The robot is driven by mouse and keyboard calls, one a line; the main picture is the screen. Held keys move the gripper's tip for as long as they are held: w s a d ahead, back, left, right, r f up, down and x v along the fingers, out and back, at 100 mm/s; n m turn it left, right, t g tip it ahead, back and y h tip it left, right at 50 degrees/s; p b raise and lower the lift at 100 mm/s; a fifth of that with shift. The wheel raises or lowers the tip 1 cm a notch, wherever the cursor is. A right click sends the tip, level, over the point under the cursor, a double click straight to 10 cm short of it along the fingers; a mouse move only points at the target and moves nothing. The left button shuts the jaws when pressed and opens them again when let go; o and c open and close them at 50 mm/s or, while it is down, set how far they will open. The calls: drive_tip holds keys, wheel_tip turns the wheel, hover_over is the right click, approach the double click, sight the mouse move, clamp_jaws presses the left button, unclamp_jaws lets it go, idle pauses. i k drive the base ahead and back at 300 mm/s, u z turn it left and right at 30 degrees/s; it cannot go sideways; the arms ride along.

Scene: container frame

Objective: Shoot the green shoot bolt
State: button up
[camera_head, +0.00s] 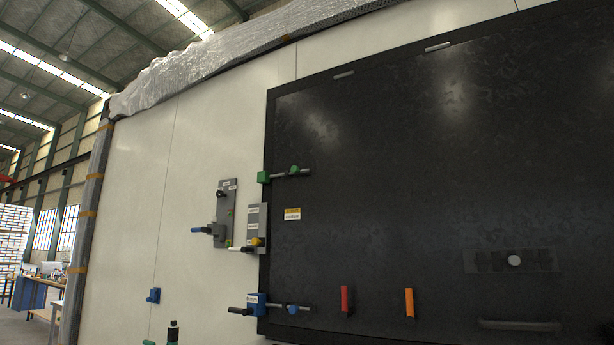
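The green shoot bolt (292,171) sits at the upper left edge of the black panel. It has a dark horizontal rod with a green knob (294,169) partway along it. A green block (263,177) stands at the rod's left end, on the panel's edge. No rod shows to the left of this block. My gripper is not seen in this view, and nothing that I can identify as it is near the bolt.
Below is a blue bolt (290,308), its rod showing left of its blue block (257,303). Grey latch plates (226,205) stand left of the panel edge. Red (345,299) and orange (409,302) handles stick out low on the black panel (420,180). A dark upright piece (173,332) shows at the bottom.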

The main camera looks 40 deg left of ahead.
sight(294, 170)
drive_tip(key=z, duration=1.25)
drive_tip(key=i, duration=0.1)
drive_tip(key=u, duration=2.9)
drive_tip(key=k, duration=0.9)
drive_tip(key=u, duration=0.2)
drive_tip(key=i, duration=1.3)
drive_tip(key=z, duration=0.1)
